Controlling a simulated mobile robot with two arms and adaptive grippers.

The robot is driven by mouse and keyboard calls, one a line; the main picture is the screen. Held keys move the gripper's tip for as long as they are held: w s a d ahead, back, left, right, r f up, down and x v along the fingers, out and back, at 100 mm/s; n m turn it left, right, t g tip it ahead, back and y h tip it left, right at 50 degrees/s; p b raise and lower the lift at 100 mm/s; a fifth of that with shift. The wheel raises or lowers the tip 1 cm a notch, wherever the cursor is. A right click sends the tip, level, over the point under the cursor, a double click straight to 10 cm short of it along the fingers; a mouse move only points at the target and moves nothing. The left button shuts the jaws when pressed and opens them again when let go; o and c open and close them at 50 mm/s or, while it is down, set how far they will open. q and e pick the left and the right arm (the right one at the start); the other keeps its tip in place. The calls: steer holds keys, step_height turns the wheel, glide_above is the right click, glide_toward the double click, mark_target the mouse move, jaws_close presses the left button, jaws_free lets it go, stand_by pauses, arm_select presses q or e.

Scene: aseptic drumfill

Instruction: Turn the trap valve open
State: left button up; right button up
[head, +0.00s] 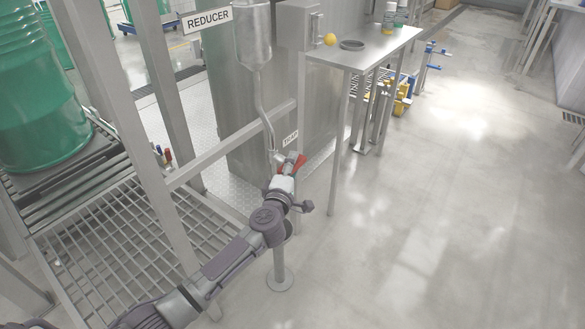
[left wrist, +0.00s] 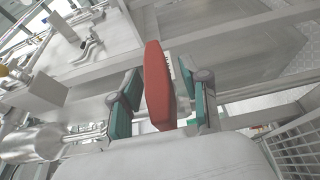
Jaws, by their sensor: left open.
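The trap valve's red handle (head: 300,161) shows at the end of my left arm, below the sign reading TRAP (head: 290,137). In the left wrist view the red handle (left wrist: 158,88) stands between the two green-padded fingers of my left gripper (left wrist: 164,103). The fingers are open, with a visible gap on each side of the handle. In the head view my left gripper (head: 285,172) covers part of the valve, so its body is mostly hidden. My right gripper is not in view.
A steel vessel (head: 253,35) with a pipe hangs above the valve, beside the REDUCER sign (head: 208,18). Frame posts and a rail (head: 232,145) stand left of it. A steel table (head: 365,55) stands behind right. The floor (head: 420,200) at right is clear.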

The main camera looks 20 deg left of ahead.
arm_select(q)
steer(key=shift+w, duration=0.25)
jaws_close()
